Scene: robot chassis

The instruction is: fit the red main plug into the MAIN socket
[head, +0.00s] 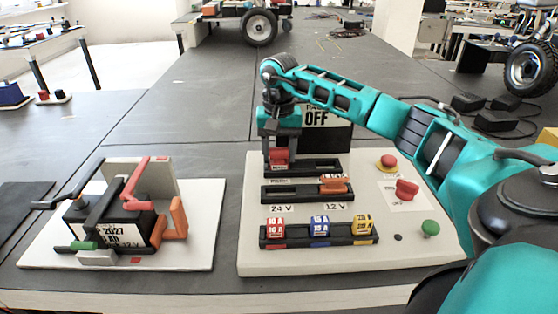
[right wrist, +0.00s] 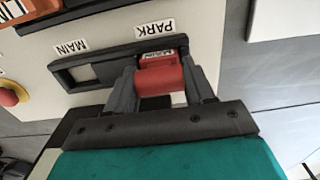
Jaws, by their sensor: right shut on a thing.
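The red main plug (head: 279,157) is between the fingers of my right gripper (head: 281,150), which is shut on it. In the right wrist view, the red plug (right wrist: 160,77) is at the PARK end of a dark two-place holder (right wrist: 112,57). I cannot tell whether it is seated there or just above. The MAIN socket (right wrist: 86,72) is at the other end, beside the MAIN label, and looks empty. In the head view, this holder (head: 330,166) is at the back of the pale board. My left gripper is not in view.
The pale board (head: 262,215) also carries an orange plug (head: 334,185) in the 24 V/12 V holder, several coloured fuses (head: 320,226), a red knob (head: 405,190) and a green button (head: 430,228). A dark OFF display (head: 328,135) stands behind. A battery (head: 112,222) is left.

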